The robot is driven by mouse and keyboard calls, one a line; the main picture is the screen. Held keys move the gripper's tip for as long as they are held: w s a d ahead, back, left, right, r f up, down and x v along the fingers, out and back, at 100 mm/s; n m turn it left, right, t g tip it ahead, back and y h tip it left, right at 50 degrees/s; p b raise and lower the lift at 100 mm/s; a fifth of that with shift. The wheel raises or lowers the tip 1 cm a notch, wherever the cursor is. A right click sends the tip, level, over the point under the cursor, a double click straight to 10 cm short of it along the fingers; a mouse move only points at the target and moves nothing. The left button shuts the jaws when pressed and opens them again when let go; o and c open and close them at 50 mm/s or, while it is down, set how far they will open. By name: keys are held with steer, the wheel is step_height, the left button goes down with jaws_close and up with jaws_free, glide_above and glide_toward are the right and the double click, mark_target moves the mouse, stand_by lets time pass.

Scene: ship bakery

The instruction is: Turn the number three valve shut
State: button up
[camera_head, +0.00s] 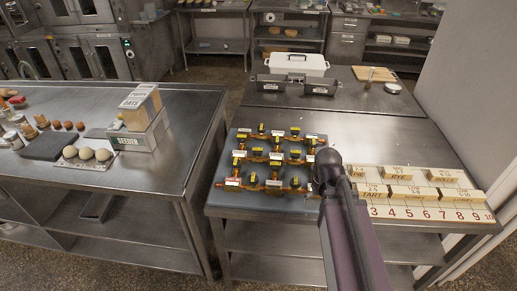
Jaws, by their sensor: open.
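A dark valve board (228,200) lies on the metal table right of centre. It carries several brass valves (274,184) with yellow-and-black handles, joined in rows by pipes. Small white labels sit beside them, too small to read, so I cannot tell which is number three. My gripper (322,180) is over the right edge of the board, at the end of my purple arm. Its fingers are mostly hidden behind the wrist, and I see nothing held in it. The wrist and arm hide part of the board's right edge.
Wooden blocks (400,173) marked with words such as TART and RYE stand on a numbered strip (440,213) right of my arm. Behind are a white lidded box (297,64) and a cutting board (374,74). A dough table (140,180) stands left, across a floor gap.

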steer(key=w+a+r+n+t+p, duration=0.1)
steer(key=w+a+r+n+p, duration=0.7)
steer(key=w, duration=0.3)
step_height(320, 180, up, 6)
steer(key=n+t+p, duration=0.1)
steer(key=n+p, duration=0.4)
steer(key=n, duration=0.5)
glide_above(258, 149)
steer(key=s, duration=0.2)
steer(key=shift+s+f, duration=0.15)
steer(key=shift+s, duration=0.05)
steer(key=shift+f+b, duration=0.15)
steer(key=shift+b, duration=0.15)
steer(key=w+f+b, duration=0.1)
steer(key=f+b, duration=0.7)
steer(key=b, duration=0.1)
steer(key=w+f+b, duration=0.1)
steer(key=f+b, duration=0.3)
steer(key=f, duration=0.1)
steer(key=shift+w+a+f, duration=0.1)
steer(key=shift+w, duration=0.25)
